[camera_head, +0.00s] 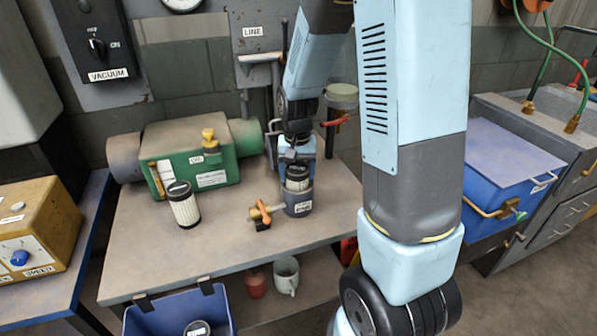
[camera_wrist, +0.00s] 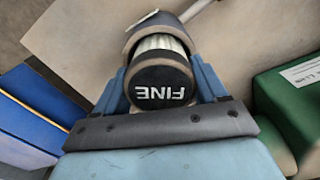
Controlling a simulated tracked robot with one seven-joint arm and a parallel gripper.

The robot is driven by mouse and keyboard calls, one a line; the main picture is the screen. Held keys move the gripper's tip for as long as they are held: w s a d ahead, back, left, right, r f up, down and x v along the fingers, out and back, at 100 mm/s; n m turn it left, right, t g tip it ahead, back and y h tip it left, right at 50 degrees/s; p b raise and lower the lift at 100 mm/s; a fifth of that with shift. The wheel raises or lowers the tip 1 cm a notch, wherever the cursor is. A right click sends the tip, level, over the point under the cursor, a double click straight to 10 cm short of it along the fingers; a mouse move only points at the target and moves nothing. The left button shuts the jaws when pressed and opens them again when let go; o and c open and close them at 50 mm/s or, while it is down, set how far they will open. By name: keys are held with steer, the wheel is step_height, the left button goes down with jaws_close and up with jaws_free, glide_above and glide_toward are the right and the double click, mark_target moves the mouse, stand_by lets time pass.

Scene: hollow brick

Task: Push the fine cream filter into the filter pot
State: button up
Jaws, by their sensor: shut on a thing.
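The fine cream filter (camera_head: 298,184) has a black cap and a pale pleated body. It stands upright with its lower part inside the grey filter pot (camera_head: 299,208) on the bench; a band of its body and the cap show above the rim. In the wrist view the cap of the filter (camera_wrist: 163,88) reads FINE upside down, and the pot (camera_wrist: 150,28) wraps around its far end. My gripper (camera_wrist: 165,82) is shut on the filter, with a blue jaw on each side. How deep the filter sits is hidden by the pot wall.
Another pale filter with a black cap (camera_head: 184,205) stands on the bench (camera_head: 160,255) at left. A green pump (camera_head: 200,160) is behind it. An orange-handled valve (camera_head: 262,213) sits beside the pot. A blue bin (camera_head: 175,312) hangs at the front.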

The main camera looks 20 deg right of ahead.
steer(key=shift+f, duration=0.3)
steer(key=o, duration=1.6)
steer(key=shift+r, duration=0.1)
step_height(320, 180, up, 13)
steer(key=shift+r, duration=0.2)
steer(key=s+r+n+t, duration=0.1)
steer(key=s+r+t, duration=0.1)
steer(key=s, duration=0.4)
steer(key=s+r+n+t, duration=0.1)
steer(key=s+r, duration=0.4)
steer(key=s, duration=0.2)
steer(key=s+r+n+t, duration=0.1)
steer(key=s+r+t, duration=0.1)
steer(key=s+r, duration=0.2)
steer(key=shift+s+d+r+n+t, duration=0.1)
steer(key=shift+s+n+t, duration=0.1)
steer(key=shift+s, duration=0.4)
steer(key=shift+s+d+r+n+t, duration=0.1)
steer(key=shift+s+n, duration=0.1)
steer(key=shift+s, duration=0.4)
